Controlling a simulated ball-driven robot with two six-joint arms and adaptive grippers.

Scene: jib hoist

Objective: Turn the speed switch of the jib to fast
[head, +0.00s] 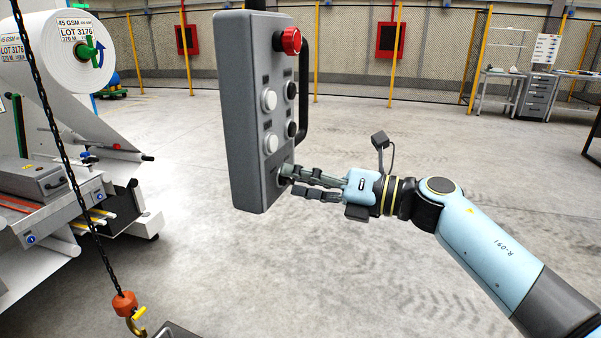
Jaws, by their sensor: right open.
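The grey control pendant of the jib (246,120) hangs upright in the middle of the head view. It has a red emergency knob (290,41) at the top, white and black round buttons below, and a dark handle (304,95) on its right side. My right gripper (288,184) reaches in from the right, its fingertips at the lower right of the pendant's face. The jaws are open. The fingers cover the place where the speed switch seems to be, so its setting is hidden. I cannot tell whether they touch it. My left gripper is not in view.
A chain with an orange hook block (124,304) hangs at the lower left. Behind it stands a machine with a large white roll (62,50). A workbench and grey drawer cabinet (537,95) stand far right. The floor around the pendant is clear.

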